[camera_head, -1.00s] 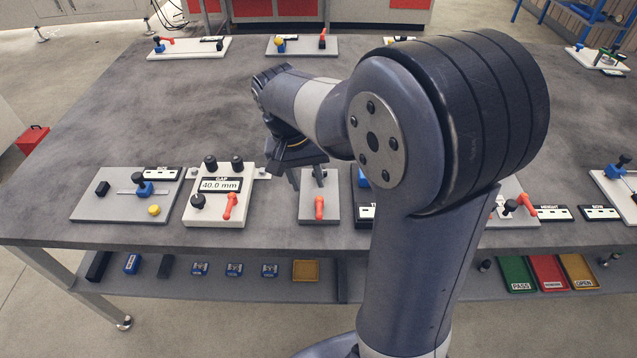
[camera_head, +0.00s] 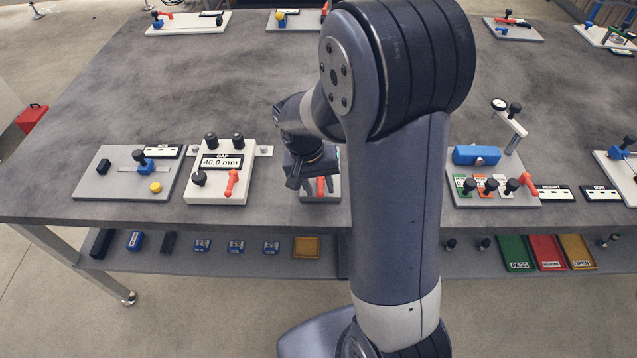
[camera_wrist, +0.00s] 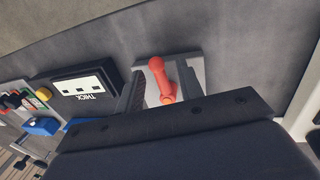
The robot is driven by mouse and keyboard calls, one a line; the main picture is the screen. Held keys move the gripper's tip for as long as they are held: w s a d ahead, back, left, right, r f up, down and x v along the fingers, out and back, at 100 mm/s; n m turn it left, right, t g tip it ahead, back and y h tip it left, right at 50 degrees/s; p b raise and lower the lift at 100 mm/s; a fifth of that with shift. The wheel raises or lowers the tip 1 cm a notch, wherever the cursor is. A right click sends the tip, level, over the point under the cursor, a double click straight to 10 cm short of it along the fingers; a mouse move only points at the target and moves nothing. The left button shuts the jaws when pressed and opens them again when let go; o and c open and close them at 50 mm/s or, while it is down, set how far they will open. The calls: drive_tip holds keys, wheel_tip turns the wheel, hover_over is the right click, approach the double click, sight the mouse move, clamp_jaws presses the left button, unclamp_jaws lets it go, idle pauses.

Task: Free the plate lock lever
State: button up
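The plate lock lever, a red lever (camera_head: 321,186), stands on a small light grey plate (camera_head: 332,195) near the table's front edge. My gripper (camera_head: 312,182) is over that plate, pointing down, and hides much of it in the head view. In the wrist view the red lever (camera_wrist: 160,80) shows between my two gripper fingers (camera_wrist: 163,92), which are apart on either side of it. I see no finger clearly touching the lever. The lower end of the lever is hidden by the gripper body.
Left of the plate is a white gauge box (camera_head: 220,185) reading 40.0 mm, with its own red lever. A black THICK label block (camera_wrist: 85,90) lies beside the plate in the wrist view. A board with a blue block (camera_head: 477,155) is to the right. The table's middle is clear.

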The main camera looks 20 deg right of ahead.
drive_tip(key=shift+c, duration=0.2)
clamp_jaws()
